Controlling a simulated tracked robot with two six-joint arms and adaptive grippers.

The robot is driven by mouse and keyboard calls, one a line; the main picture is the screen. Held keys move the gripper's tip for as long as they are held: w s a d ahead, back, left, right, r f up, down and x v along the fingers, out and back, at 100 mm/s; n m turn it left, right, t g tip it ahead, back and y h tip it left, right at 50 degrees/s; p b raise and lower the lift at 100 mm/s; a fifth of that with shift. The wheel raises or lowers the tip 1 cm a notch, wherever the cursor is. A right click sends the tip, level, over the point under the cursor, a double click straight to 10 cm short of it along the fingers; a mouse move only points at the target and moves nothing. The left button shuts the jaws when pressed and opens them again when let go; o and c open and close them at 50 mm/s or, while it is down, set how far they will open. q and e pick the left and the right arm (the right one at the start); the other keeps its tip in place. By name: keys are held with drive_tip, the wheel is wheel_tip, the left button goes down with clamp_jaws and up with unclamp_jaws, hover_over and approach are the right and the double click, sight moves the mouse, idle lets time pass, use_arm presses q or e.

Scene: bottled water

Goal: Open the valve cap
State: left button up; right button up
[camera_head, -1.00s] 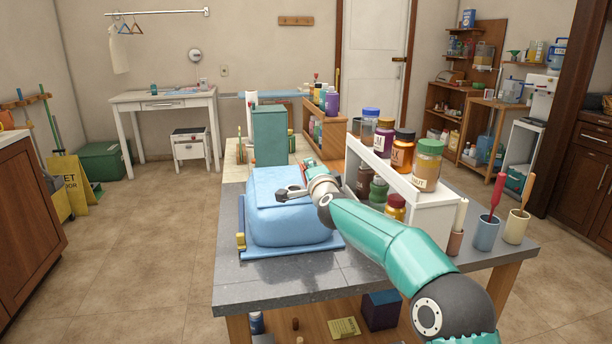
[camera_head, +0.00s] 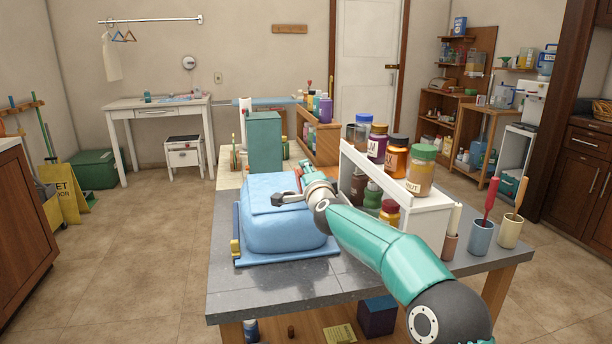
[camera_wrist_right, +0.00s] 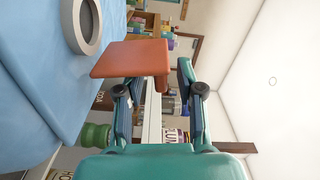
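A blue, pillow-like water bag (camera_head: 275,228) lies on a flat blue base on the grey table. In the right wrist view, a light grey ring (camera_wrist_right: 83,24) sits on its blue surface. Beside it is an orange, square-edged flap (camera_wrist_right: 125,59), which looks like the valve cap and stands off the ring. My right gripper (camera_wrist_right: 160,78) has its fingers spread. The flap hides the tip of one finger, and a gap shows between the flap and the other finger. In the head view, my right gripper (camera_head: 291,195) is over the bag's right side. My left gripper is not in view.
A white rack (camera_head: 402,205) with several lidded jars stands close to the right of my right arm. A green box (camera_head: 265,141) stands behind the bag. Two cups (camera_head: 481,237) holding tools are at the table's right edge. The front of the tabletop is clear.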

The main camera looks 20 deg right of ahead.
drive_tip(key=s+a, duration=0.2)
drive_tip(key=s, duration=0.9)
drive_tip(key=shift+s, duration=0.4)
drive_tip(key=shift+f, duration=0.15)
